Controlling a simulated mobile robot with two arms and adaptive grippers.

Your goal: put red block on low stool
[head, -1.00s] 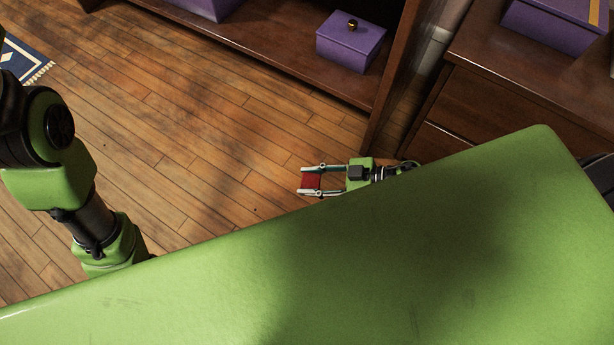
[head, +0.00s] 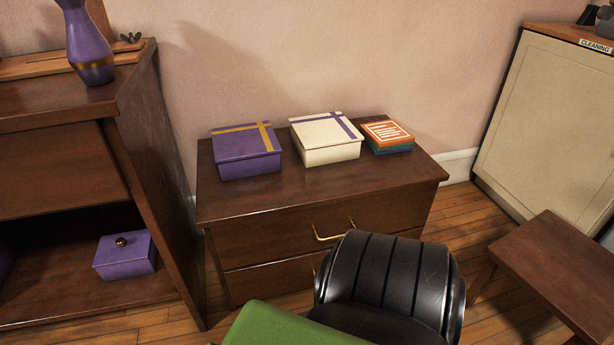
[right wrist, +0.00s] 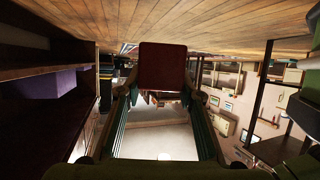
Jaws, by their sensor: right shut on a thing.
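The red block (right wrist: 162,66) is held between the fingertips of my right gripper (right wrist: 161,88), which is shut on it in the right wrist view. It looks dark red and flat-faced, with a finger on each side. A low brown wooden stool (head: 562,268) stands at the right of the head view, its top flat and bare where it shows; part is cut off by the frame edge. Neither gripper shows in the head view now, so I cannot tell how far the block is from the stool.
A drawer chest (head: 290,200) against the wall bears a purple box (head: 246,155), a white box (head: 328,142) and a stack of books (head: 388,137). A dark shelf unit (head: 150,160) stands left. A cream cabinet (head: 548,120) stands behind the stool. Bare floor (head: 455,228) shows between chest and stool.

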